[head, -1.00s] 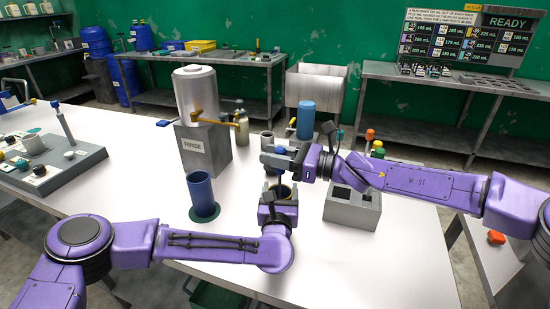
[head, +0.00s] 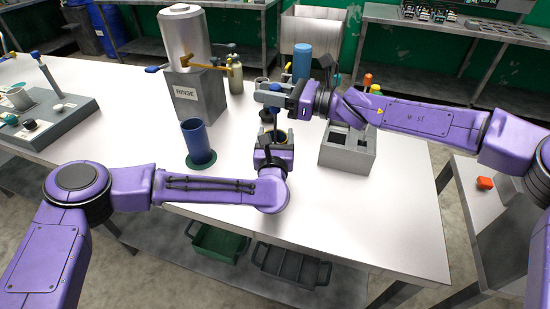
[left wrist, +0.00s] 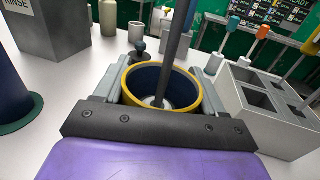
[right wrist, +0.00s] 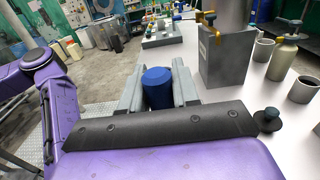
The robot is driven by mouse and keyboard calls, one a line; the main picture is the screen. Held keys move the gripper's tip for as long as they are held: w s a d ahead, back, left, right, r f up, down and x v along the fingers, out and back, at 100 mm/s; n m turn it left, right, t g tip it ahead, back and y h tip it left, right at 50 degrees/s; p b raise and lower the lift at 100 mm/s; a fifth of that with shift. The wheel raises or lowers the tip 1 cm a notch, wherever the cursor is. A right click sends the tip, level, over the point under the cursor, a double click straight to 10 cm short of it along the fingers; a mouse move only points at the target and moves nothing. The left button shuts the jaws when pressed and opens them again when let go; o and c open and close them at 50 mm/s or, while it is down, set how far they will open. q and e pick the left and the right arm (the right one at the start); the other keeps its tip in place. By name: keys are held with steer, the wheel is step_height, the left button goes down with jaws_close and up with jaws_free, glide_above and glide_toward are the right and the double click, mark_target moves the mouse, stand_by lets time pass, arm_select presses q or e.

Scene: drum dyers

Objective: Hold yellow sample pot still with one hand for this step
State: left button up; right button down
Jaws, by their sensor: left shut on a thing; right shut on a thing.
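The yellow sample pot, a dark pot with a yellow rim (left wrist: 128,82), stands upright between the jaws of my left gripper (left wrist: 160,92) in the left wrist view. In the head view my left gripper (head: 273,141) is shut on it over the white table, and the pot is mostly hidden. My right gripper (head: 270,98) is just above and beyond it, shut on the blue handle (right wrist: 157,88) of a rod. The rod's grey shaft (left wrist: 176,65) goes down inside the pot, with a pale patch around its lower end.
A grey rack with square holes (head: 345,159) stands right of the pot. A blue cylinder on a green base (head: 196,140) and the RINSE stand (head: 196,98) are to the left. A small dark knobbed piece (right wrist: 268,121) is close beside my right gripper. The table's front is clear.

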step_height(320, 180, up, 4)
step_height(320, 180, down, 5)
steer(key=shift+f, duration=0.2)
stand_by(1.4)
stand_by(0.4)
step_height(320, 180, up, 13)
steer(key=shift+f, duration=0.2)
stand_by(0.5)
arm_select(q)
steer(key=o, duration=1.3)
